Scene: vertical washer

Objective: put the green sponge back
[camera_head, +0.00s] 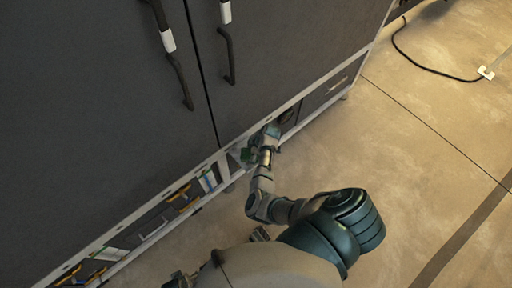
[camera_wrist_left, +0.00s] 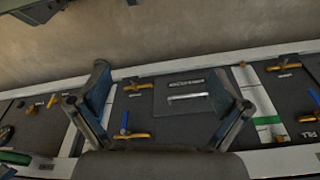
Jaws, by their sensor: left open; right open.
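A small dark green patch (camera_head: 246,155) shows beside my right gripper (camera_head: 259,145) in the head view, at the cabinet's low front rail. It may be the green sponge, but it is too small to be sure. My right gripper is open at the rail; its fingers are hard to make out, and I cannot tell whether it touches the patch. In the left wrist view my left gripper (camera_wrist_left: 157,75) is open, its two fingers wide apart with nothing between them. A green item (camera_wrist_left: 14,158) lies at the lower left edge of that view, partly cut off.
A dark cabinet (camera_head: 110,110) with two handled doors stands above a low row of compartments. Tools with yellow handles (camera_head: 180,195) lie in that row. The left wrist view shows a dark tool panel (camera_wrist_left: 188,95). A black cable (camera_head: 425,68) lies on open floor at right.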

